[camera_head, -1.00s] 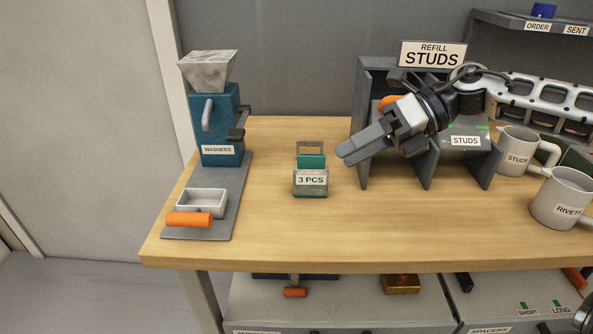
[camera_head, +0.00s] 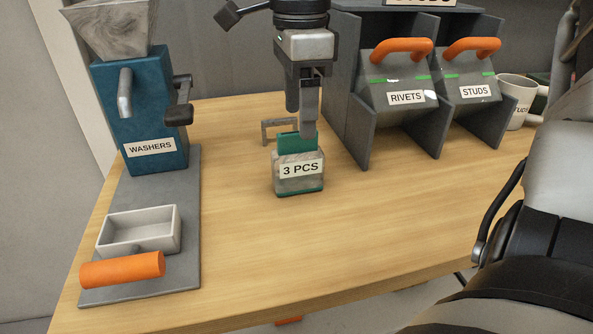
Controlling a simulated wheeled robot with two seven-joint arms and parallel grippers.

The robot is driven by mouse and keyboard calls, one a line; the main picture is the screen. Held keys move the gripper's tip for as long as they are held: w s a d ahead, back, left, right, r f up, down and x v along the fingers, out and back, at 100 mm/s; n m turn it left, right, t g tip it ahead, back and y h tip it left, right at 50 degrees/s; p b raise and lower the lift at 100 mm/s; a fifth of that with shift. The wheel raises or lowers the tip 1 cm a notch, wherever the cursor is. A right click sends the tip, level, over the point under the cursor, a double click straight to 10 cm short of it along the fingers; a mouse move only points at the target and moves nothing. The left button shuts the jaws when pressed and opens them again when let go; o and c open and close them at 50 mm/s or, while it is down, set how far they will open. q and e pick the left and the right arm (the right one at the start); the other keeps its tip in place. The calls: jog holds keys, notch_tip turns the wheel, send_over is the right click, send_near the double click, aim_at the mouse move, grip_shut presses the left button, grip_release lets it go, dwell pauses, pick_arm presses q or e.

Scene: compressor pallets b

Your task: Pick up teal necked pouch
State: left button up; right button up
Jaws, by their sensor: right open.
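The teal necked pouch (camera_head: 298,174) stands upright on the wooden table, a grey marbled body with a "3 PCS" label and a teal neck on top. My right gripper (camera_head: 301,124) points down from above, its fingers at the top of the teal neck. The jaws are open, seen nearly edge-on, and one finger overlaps the neck in the picture. I cannot tell whether they touch it. My left gripper is out of view.
A blue washers dispenser (camera_head: 138,112) with a white tray (camera_head: 110,235) and orange handle is at the left. Grey dividers hold rivets (camera_head: 385,111) and studs bins at the right. The table's front is clear.

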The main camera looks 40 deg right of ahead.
aim_at(297, 151)
jog(key=shift+s+a+f+b, duration=0.1)
jog(key=shift+a+f+b, duration=0.1)
jog(key=shift+f, duration=1.6)
jog(key=shift+a+f+b, duration=0.1)
jog(key=shift+f+b, duration=0.1)
jog(key=shift+f, duration=1.55)
jog(key=c, duration=1.1)
